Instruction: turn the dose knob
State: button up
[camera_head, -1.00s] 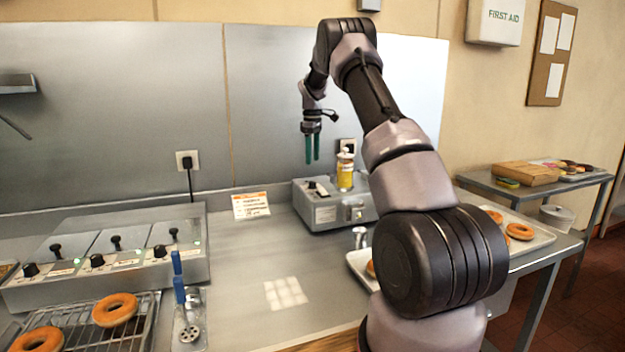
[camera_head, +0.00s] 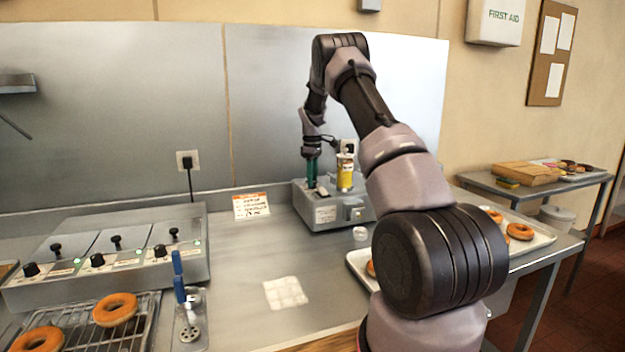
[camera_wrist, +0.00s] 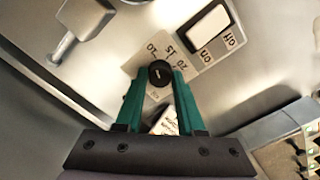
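The dose knob (camera_wrist: 160,73) is a small round black knob with a light pointer mark, on a pale dial plate with printed numbers. In the wrist view it lies between the two green fingertips of my gripper (camera_wrist: 161,82), one on each side. The fingers look very close to it or touching; I cannot tell if they grip it. In the head view my gripper (camera_head: 311,172) points down at the top left of the grey dosing box (camera_head: 340,214), and its fingers hide the knob there.
A white rocker switch (camera_wrist: 208,25) marked on and off sits beside the dial. A yellow-labelled bottle (camera_head: 345,174) stands on the box just right of my gripper. A metal lever (camera_wrist: 85,18) shows upper left in the wrist view. The counter (camera_head: 240,260) in front is mostly clear.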

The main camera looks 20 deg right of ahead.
grip_shut()
